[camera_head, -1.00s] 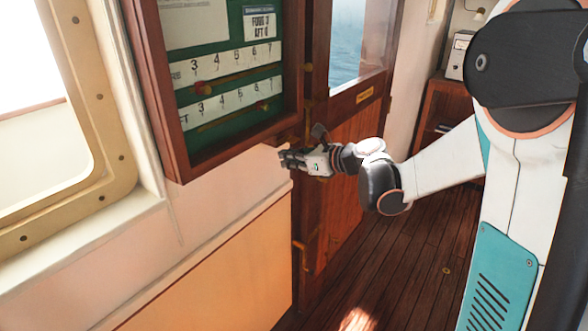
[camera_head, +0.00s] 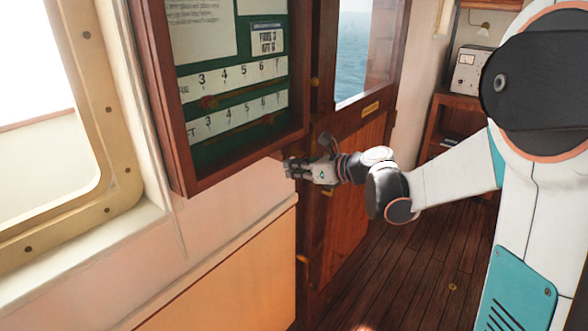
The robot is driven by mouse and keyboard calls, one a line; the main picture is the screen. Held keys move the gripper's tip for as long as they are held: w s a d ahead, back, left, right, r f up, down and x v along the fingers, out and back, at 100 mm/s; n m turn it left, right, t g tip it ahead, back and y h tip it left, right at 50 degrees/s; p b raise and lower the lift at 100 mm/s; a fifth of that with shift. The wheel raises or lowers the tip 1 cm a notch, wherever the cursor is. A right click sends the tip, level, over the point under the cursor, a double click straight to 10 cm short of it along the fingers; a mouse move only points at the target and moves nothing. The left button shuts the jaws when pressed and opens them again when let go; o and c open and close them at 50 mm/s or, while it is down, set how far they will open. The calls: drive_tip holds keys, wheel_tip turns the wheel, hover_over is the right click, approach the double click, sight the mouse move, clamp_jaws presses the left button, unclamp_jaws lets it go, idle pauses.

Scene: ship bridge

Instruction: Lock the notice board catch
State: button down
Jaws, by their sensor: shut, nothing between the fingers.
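The notice board (camera_head: 185,188) hangs on the wall at the upper left, a wooden-framed case with a green back, papers and rows of number strips. I cannot make out its catch; it may be too small or hidden. My gripper (camera_head: 290,168) is shut and empty, just below and to the right of the board's lower right corner. It points left toward the wall. Whether it touches the frame or wall, I cannot tell.
A brass-framed window (camera_head: 115,150) is at the left. A wooden door (camera_head: 345,185) with a glass pane stands behind my gripper. A shelf (camera_head: 440,120) with a white instrument (camera_head: 468,70) is at the back right. The plank floor (camera_head: 400,270) is clear.

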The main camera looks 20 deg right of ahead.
sight(293, 152)
drive_tip(key=shift+a+r+m+g+y, duration=0.1)
drive_tip(key=shift+r+m+g+y, duration=0.2)
drive_tip(key=shift+m, duration=0.2)
wheel_tip(293, 152, up, 4)
drive_tip(key=m+y+p, duration=0.1)
drive_tip(key=m, duration=0.1)
drive_tip(key=m+y+p, duration=0.1)
drive_tip(key=m+p, duration=0.1)
drive_tip(key=shift+s+r+g, duration=0.1)
drive_tip(key=shift+r+g, duration=0.05)
drive_tip(key=shift+g, duration=0.25)
drive_tip(key=shift+w+d+r+p, duration=0.25)
drive_tip(key=shift+d+r+p, duration=0.05)
drive_tip(key=shift+r+p, duration=0.1)
drive_tip(key=shift+w+d+r, duration=0.1)
idle(0.6)
idle(0.5)
